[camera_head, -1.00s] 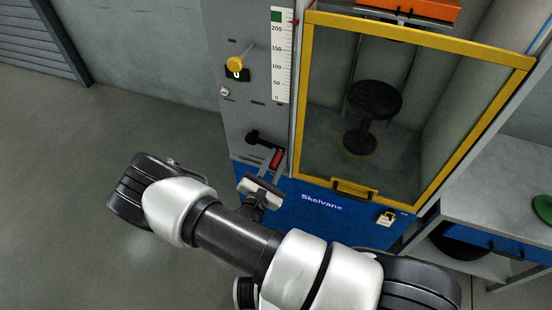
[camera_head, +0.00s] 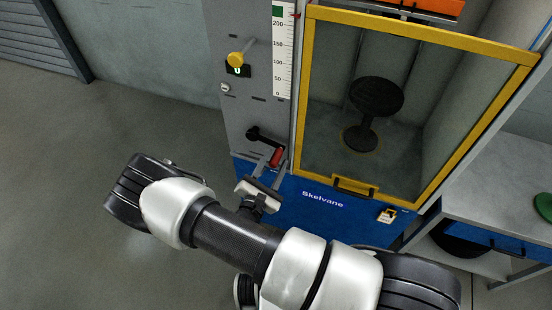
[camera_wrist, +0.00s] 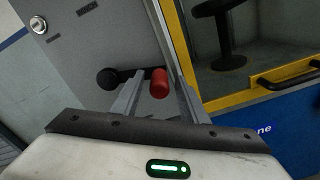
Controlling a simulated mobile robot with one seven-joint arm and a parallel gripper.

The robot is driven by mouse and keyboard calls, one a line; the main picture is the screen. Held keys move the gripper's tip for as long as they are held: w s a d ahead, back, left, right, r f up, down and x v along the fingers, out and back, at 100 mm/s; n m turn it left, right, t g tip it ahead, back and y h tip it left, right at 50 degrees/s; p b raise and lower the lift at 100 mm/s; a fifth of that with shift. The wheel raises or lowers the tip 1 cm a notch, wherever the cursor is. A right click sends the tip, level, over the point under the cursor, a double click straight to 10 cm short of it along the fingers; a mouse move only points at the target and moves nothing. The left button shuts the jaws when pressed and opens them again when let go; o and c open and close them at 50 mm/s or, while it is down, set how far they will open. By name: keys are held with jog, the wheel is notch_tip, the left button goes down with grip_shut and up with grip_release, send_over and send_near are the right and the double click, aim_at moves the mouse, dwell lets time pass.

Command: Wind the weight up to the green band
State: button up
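The crank on the grey panel has a black hub and arm (camera_head: 254,134) and a red handle (camera_head: 277,157). In the wrist view the red handle (camera_wrist: 160,84) lies between the fingers of my gripper (camera_wrist: 158,78), with the black hub (camera_wrist: 107,77) to the left. The fingers are apart, with a visible gap on the left of the handle; contact on the right is unclear. My gripper (camera_head: 270,168) is just below the crank. The white scale (camera_head: 282,65) has a green band (camera_head: 278,11) at its top. The orange weight (camera_head: 425,9) is partly cut off above.
A yellow-framed door (camera_head: 300,100) stands right of the crank, with a black stool (camera_head: 377,97) behind it. A yellow knob (camera_head: 237,59) is above the crank. A grey bench (camera_head: 500,190) stands at right. The floor at left is clear.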

jog(key=v, duration=1.5)
jog(key=shift+s, duration=0.3)
jog(key=shift+a+r, duration=0.1)
jog(key=s+d+r+m+g, duration=0.1)
jog(key=d+r+m+g, duration=0.8)
jog(key=r, duration=0.3)
jog(key=s+d+r+m+g, duration=0.1)
jog(key=d+r+m+g, duration=0.75)
jog(key=r+m, duration=0.35)
jog(key=s+d+r+m+t+y+p, duration=0.1)
jog(key=r+p, duration=0.5)
jog(key=r, duration=0.7)
jog(key=s+d+r+m+t+y+p, duration=0.2)
jog(key=s+r+m+t+y+p, duration=0.1)
jog(key=r, duration=0.9)
jog(key=m+t+y+p, duration=0.1)
jog(key=t+y+p, duration=0.1)
jog(key=p, duration=0.1)
jog(key=shift+s+r, duration=0.35)
jog(key=shift+r, duration=0.05)
